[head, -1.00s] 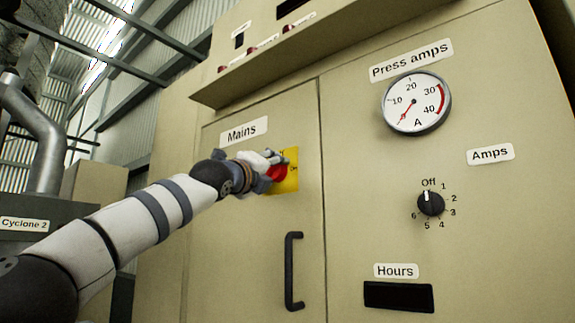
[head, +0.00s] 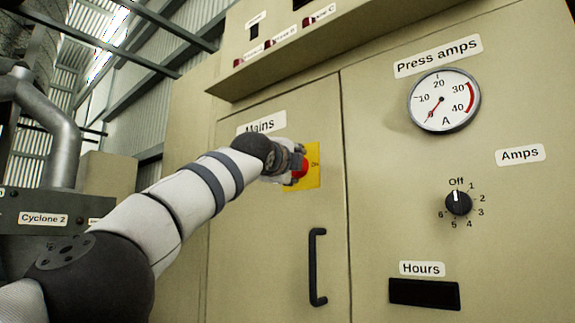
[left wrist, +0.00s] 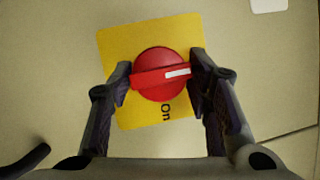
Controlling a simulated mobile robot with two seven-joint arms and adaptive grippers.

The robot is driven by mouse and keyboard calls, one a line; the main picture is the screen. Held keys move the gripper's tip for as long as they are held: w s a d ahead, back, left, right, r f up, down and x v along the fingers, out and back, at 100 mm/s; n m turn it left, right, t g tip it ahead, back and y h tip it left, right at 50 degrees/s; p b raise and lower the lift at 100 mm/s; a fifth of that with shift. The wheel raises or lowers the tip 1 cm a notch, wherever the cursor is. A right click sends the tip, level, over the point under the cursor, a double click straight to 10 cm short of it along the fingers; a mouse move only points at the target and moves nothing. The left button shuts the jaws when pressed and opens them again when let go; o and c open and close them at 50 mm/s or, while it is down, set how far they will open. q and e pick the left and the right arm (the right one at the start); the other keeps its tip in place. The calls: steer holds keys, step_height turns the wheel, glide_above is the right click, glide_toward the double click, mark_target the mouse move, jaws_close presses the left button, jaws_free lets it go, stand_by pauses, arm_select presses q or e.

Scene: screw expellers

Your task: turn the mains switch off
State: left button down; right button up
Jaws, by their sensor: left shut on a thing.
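The mains switch is a red rotary knob (head: 301,168) on a yellow plate (head: 314,172) on the beige cabinet door, under the "Mains" label. In the left wrist view the red knob (left wrist: 160,75) sits on the yellow plate (left wrist: 118,45), with a white mark on its grip bar and the word "On" printed below it. My left gripper (head: 292,165) is at the knob. In the left wrist view the fingers of my left gripper (left wrist: 160,80) are shut on the two ends of the knob's bar. My right gripper is not in view.
A black door handle (head: 317,267) stands out below and right of the switch. A ledge (head: 270,75) with small indicators juts out above. The amps selector (head: 458,202), gauge (head: 443,101) and hours display (head: 424,293) are on the panel at right.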

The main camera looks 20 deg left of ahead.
arm_select(q)
steer(key=shift+f, duration=0.1)
steer(key=c, duration=0.9)
jaws_free()
